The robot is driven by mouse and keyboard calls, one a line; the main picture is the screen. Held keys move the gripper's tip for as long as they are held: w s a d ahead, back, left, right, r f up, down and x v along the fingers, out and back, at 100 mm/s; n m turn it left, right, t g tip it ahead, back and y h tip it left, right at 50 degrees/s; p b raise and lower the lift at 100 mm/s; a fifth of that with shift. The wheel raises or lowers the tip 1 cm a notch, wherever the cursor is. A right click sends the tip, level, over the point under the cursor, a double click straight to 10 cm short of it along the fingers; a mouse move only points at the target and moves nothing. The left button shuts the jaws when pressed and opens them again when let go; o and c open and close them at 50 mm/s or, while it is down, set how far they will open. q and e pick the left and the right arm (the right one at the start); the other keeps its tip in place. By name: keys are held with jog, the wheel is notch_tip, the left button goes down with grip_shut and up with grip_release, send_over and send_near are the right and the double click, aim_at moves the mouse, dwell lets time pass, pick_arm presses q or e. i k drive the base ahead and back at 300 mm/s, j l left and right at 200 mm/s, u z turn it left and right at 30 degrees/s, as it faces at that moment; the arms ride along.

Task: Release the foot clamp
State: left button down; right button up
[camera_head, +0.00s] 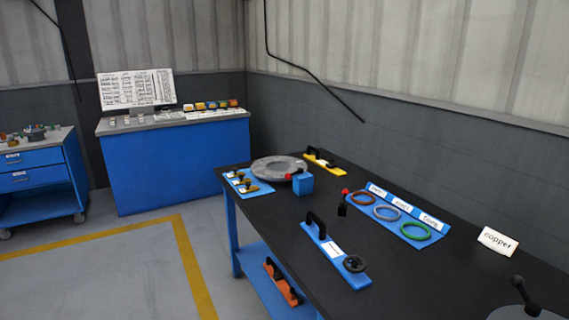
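No part is marked as the foot clamp. A blue block (303,184) with a red knob (289,177) at its left stands at the front right edge of a grey flanged disc (279,168) on the black-topped workbench (400,275); whether block and disc touch is unclear. A small black upright piece (342,209) with a red knob on top stands apart, left of the ring tray. Neither of my grippers is in view.
A blue tray (408,228) holds brown, blue-grey and green rings. A blue board (332,252) with a black handle and knob lies in front. A yellow board (321,160) lies behind. A "copper" sign (497,241) and a grey disc (500,313) with a dark handle are right.

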aim_at(288, 176)
jog(key=i+j+z, duration=0.1)
jog(key=z, duration=0.3)
jog(key=j+z, duration=0.15)
jog(key=z, duration=0.25)
jog(key=i+j+z, duration=0.1)
jog(key=z, duration=0.25)
jog(key=j+z, duration=0.25)
jog(key=j, duration=0.2)
jog(key=j+z, duration=0.25)
jog(key=j, duration=0.25)
jog(key=j+z, duration=0.2)
jog(key=j, duration=2)
jog(key=k, duration=0.05)
